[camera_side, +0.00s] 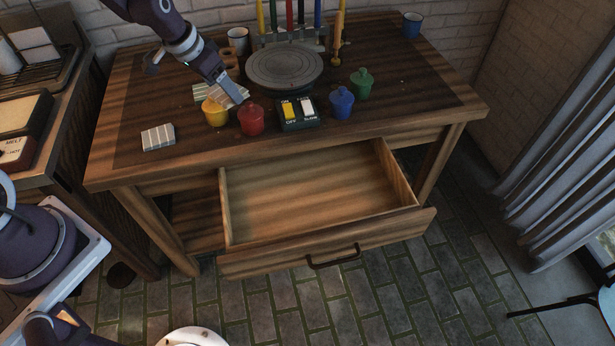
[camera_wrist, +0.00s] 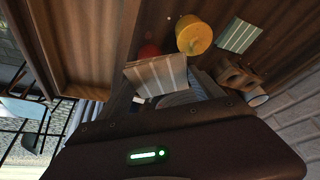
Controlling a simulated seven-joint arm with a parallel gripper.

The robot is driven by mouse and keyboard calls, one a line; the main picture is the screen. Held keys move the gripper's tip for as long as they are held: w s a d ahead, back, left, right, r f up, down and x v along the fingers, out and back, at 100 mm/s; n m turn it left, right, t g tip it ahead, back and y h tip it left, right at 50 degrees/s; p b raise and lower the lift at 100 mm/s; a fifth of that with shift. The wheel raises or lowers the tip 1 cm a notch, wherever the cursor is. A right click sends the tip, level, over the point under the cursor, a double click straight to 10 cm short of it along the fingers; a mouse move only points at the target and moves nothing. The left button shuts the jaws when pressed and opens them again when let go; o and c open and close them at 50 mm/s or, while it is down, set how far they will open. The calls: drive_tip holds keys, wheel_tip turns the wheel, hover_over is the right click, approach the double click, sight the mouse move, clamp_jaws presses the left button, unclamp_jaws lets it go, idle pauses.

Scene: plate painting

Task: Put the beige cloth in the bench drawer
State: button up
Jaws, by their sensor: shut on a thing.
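The beige cloth with pale stripes (camera_wrist: 157,76) is in my gripper, in front of the turntable in the wrist view. In the side view my gripper (camera_side: 229,97) is low over the bench top behind the yellow and red pots, shut on the cloth, whose pale striped part (camera_side: 236,90) shows beside the fingers. I cannot tell if the cloth touches the bench. The bench drawer (camera_side: 300,190) is pulled open at the front and is empty. It also shows at the upper left of the wrist view (camera_wrist: 85,40).
A greenish striped cloth (camera_side: 201,92) lies beside my gripper, and a grey striped cloth (camera_side: 158,137) lies at the front left. Yellow (camera_side: 215,114), red (camera_side: 251,120), blue (camera_side: 341,104) and green (camera_side: 362,84) pots, a switch box (camera_side: 298,113) and the turntable (camera_side: 284,66) stand close by.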

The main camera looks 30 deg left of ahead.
drive_tip(key=s+d+r+m+h, duration=0.1)
drive_tip(key=s+d+m, duration=0.35)
drive_tip(key=d, duration=0.65)
drive_tip(key=r+m+g+h, duration=0.1)
drive_tip(key=m+g, duration=0.1)
hover_over(275, 218)
drive_tip(key=s, duration=0.1)
drive_tip(key=shift+t, duration=0.3)
drive_tip(key=f, duration=1.9)
drive_tip(key=a+f, duration=0.1)
drive_tip(key=f, duration=0.8)
drive_tip(key=shift+f, duration=0.35)
drive_tip(key=o, duration=1.3)
drive_tip(key=shift+f, duration=0.1)
